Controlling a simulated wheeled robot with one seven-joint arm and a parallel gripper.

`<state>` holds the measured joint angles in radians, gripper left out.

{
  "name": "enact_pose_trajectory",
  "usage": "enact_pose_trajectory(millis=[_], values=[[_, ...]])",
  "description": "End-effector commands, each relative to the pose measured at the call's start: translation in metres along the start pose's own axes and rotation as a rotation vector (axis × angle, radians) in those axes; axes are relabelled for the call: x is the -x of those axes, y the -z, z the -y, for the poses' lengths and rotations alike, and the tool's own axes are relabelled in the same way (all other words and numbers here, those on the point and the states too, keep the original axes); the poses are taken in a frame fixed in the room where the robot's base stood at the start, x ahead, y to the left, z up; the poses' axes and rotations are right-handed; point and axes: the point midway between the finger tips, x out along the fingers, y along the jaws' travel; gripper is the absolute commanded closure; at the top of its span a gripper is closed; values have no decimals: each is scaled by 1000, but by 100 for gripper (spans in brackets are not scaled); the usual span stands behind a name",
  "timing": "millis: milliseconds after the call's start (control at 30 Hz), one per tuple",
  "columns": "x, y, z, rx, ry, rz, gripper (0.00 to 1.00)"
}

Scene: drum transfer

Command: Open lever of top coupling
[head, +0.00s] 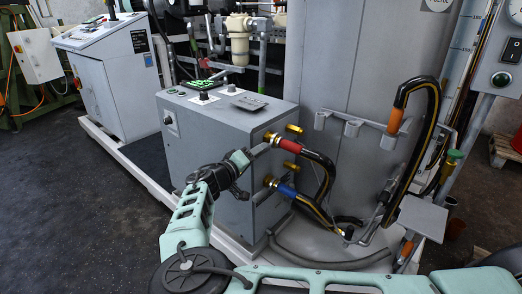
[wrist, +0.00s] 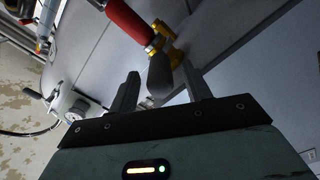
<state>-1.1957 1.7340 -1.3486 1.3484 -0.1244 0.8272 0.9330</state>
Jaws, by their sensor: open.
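The top coupling (head: 271,137) is brass, with a red-sleeved hose (head: 285,143), on the side of a grey cabinet. In the wrist view the brass coupling (wrist: 163,38) joins the red sleeve (wrist: 130,20) at the upper middle. A dark grey lever (wrist: 160,76) extends from the coupling toward my gripper (wrist: 160,70). The lever shows between the two fingers, which stand apart on either side; I cannot tell whether either touches it. In the head view my gripper (head: 257,151) is just left of the coupling, and the lever is hard to make out.
Below is a lower coupling (head: 269,181) with a blue-sleeved hose (head: 287,190). More brass fittings (head: 293,128) protrude from the grey cabinet (head: 225,125). Black hoses (head: 325,175) curve down at the right. A hose rack (head: 352,125) is farther right. Dark floor (head: 75,190) is clear at left.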

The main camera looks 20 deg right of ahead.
Motion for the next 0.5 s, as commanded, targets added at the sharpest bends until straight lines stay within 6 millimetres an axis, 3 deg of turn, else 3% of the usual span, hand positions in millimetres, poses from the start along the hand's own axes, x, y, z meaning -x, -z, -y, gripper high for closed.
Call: enact_pose_trajectory(millis=[200,500], values=[[-24,0,0,0,0,1,51],[-28,0,0,0,1,0,51]])
